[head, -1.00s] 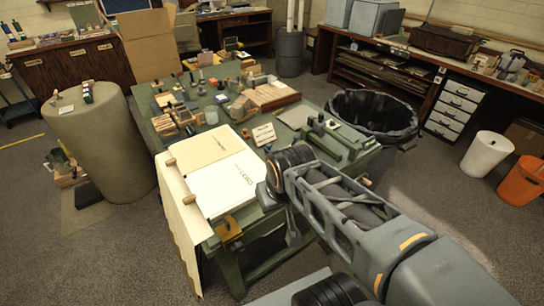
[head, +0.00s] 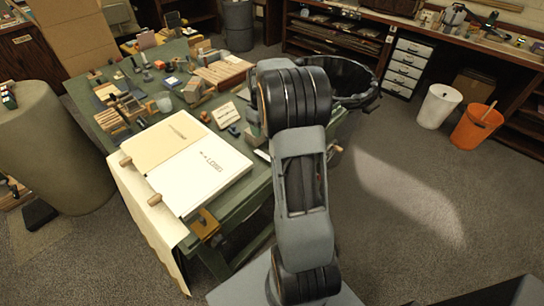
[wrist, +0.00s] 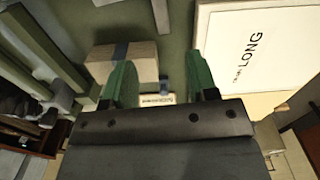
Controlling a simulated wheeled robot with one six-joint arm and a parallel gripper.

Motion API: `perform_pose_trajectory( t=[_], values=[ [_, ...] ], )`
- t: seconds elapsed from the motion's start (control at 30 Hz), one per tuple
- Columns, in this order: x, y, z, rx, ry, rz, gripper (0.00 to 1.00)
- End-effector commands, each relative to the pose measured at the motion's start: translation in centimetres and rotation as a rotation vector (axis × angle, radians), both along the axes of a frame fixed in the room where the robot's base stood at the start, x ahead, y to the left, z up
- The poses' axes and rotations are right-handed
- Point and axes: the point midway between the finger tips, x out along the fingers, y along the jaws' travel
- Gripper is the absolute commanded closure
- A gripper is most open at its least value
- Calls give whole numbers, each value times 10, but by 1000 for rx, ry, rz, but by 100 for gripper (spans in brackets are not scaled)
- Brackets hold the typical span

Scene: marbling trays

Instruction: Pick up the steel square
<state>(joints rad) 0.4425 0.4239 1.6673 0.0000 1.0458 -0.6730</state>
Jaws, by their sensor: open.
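I cannot make out the steel square for certain in either view. In the wrist view a thin pale strip (wrist: 160,14) lies on the green table top, beyond my fingers; I cannot tell whether it is part of the square. My gripper (wrist: 161,82) is open, with its two green fingers apart over the table. No object is held between them. A small pale labelled piece (wrist: 157,100) shows low between the fingers, partly hidden by the gripper body. In the head view my own arm hides the gripper and part of the table.
A pale block with a blue band (wrist: 122,62) is beside the left finger. A white sheet marked LONG (wrist: 240,45) is at the right. On the green table, a sign (head: 228,114) and several small tools stand. A black bin (head: 352,78) is behind my arm.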

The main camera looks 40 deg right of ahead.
Motion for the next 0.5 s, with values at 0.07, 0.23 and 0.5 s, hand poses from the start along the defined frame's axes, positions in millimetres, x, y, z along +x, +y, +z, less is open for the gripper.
perform_pose_trajectory(
  t=[0.07,0.23,0.5],
  values=[
    [0,-4,-15,3,7,1,47],
    [0,-5,-47,4,9,1,47],
    [0,-4,-79,3,6,1,47]
  ],
)
